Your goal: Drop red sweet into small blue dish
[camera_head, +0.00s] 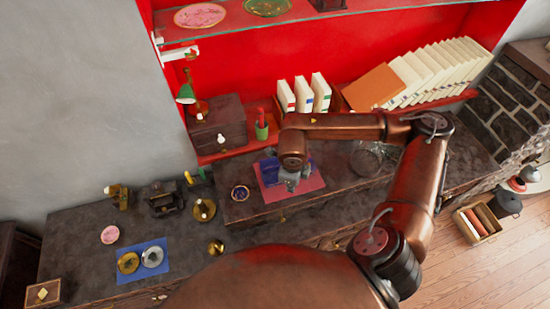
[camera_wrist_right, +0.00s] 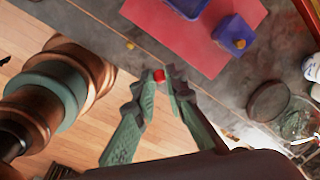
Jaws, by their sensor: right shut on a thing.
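The red sweet (camera_wrist_right: 159,75) shows between the fingertips of my right gripper (camera_wrist_right: 168,78) in the right wrist view, and the gripper is shut on it. In the head view my right gripper (camera_head: 291,183) is over the red mat, and the sweet cannot be made out there. A small blue square dish (camera_wrist_right: 233,33) sits on the red mat (camera_wrist_right: 205,40), up and to the right of the fingertips in the wrist view. A larger blue thing (camera_wrist_right: 188,5) is cut by the top edge. My left gripper is not in view.
A round dish (camera_head: 240,192) stands left of the mat (camera_head: 308,187). A dark round lid or disc (camera_wrist_right: 268,100) and a glass vessel (camera_wrist_right: 297,120) are right of the gripper. A blue mat (camera_head: 142,262) with two round metal pieces lies at left. Books stand behind.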

